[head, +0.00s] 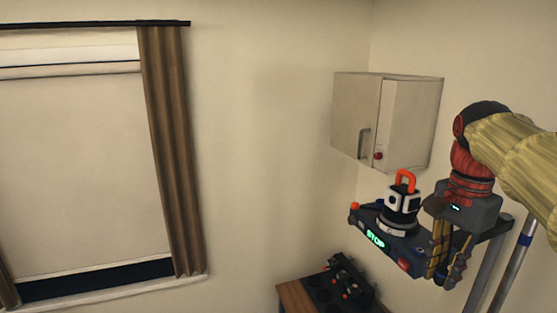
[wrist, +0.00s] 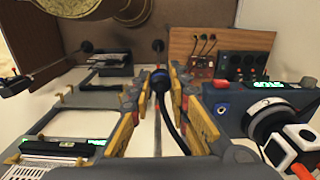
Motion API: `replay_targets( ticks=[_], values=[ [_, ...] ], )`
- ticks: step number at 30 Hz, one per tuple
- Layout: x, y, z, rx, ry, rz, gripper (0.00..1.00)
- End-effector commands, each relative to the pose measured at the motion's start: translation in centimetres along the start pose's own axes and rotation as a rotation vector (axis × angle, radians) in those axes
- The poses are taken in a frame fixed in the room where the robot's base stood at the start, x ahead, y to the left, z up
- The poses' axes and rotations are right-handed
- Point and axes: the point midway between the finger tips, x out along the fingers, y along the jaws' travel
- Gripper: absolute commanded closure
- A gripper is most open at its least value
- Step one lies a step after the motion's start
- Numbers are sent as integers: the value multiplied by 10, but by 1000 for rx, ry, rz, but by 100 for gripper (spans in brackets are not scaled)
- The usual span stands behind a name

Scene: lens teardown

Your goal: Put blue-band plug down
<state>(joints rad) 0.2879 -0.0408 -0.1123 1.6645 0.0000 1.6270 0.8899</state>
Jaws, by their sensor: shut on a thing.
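My gripper (wrist: 160,92) is shut on a dark plug (wrist: 161,80) in the middle of the wrist view. The plug sits between the yellow finger pads, and a dark cable (wrist: 176,128) curves down from it. I cannot make out a blue band clearly. In the head view my gripper (head: 451,268) points down at the right, and the plug cannot be told apart there. It is held clear of the wooden board (wrist: 188,42), which lies beyond it at the upper right of the wrist view.
Several small plugs or leads (wrist: 205,42) and a black panel with round openings (wrist: 246,66) are on or beside the board. In the head view, a black unit (head: 325,287) stands on a wooden top (head: 292,296). A pale wall cabinet (head: 409,115) hangs above, near the arm.

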Motion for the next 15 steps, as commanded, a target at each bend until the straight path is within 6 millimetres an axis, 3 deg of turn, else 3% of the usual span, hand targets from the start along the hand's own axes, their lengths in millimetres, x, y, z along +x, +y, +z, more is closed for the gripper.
replay_targets(
  ticks=[10,15],
  values=[
    [69,-22,10,-166,-4,5,100],
    [123,-38,17,-294,-8,8,100]
  ],
)
